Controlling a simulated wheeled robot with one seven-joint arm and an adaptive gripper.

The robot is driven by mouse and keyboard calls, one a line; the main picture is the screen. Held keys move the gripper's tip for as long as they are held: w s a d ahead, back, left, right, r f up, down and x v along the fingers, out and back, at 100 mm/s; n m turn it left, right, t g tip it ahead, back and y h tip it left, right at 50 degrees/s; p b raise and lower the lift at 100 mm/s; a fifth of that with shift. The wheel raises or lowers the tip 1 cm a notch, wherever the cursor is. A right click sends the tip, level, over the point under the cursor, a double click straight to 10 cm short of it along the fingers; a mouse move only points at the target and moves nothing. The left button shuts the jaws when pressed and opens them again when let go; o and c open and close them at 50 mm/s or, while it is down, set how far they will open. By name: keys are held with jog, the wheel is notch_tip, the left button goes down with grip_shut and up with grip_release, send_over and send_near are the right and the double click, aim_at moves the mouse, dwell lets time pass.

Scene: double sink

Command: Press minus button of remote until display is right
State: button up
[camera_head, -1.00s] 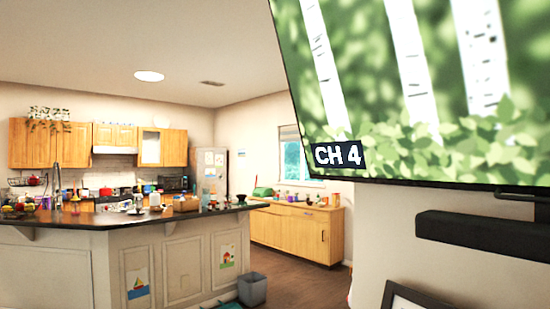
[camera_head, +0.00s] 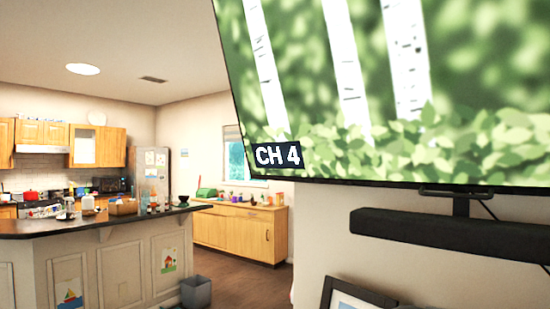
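A large wall screen (camera_head: 390,90) fills the upper right of the head view. It shows a green forest picture with white birch trunks. A dark label with white text reading "CH 4" (camera_head: 278,155) sits at its lower left corner. The remote is not visible in this view. My gripper is not in view either, so its state and place relative to the remote do not show.
A black bar (camera_head: 450,235) is mounted under the screen, with a dark picture frame (camera_head: 350,297) below it. A kitchen island (camera_head: 110,265) stands at left, with a grey bin (camera_head: 196,292) beside it. Wooden floor (camera_head: 245,282) is open between island and wooden cabinets (camera_head: 240,233).

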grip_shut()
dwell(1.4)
